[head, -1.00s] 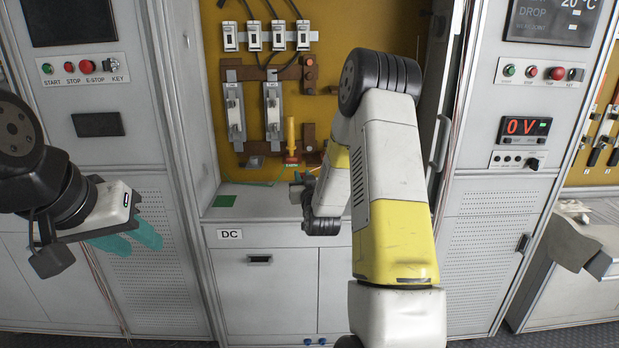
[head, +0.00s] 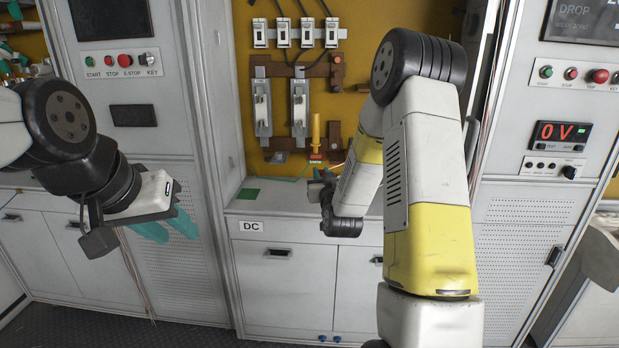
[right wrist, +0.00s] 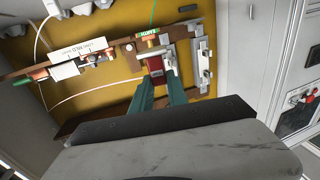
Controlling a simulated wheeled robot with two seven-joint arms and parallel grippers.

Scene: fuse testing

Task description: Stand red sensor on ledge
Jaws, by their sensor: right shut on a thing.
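The red sensor (right wrist: 157,69) is a small red block seen in the right wrist view, between the teal fingers of my right gripper (right wrist: 160,88). My right gripper is shut on it, in front of the mustard back panel. In the head view my right gripper (head: 322,183) is small and partly hidden by its own arm, and I cannot make out the sensor there. The ledge (head: 285,206) is the pale shelf at the foot of the panel, above the DC label; my right gripper is over its right part. My left gripper (head: 168,227) is open and empty, left of the ledge.
A yellow post (head: 316,130) with a red base stands behind my right gripper. Fuse holders (head: 263,108) and bars are on the panel. Cabinets with buttons flank the recess. The ledge's left half looks clear.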

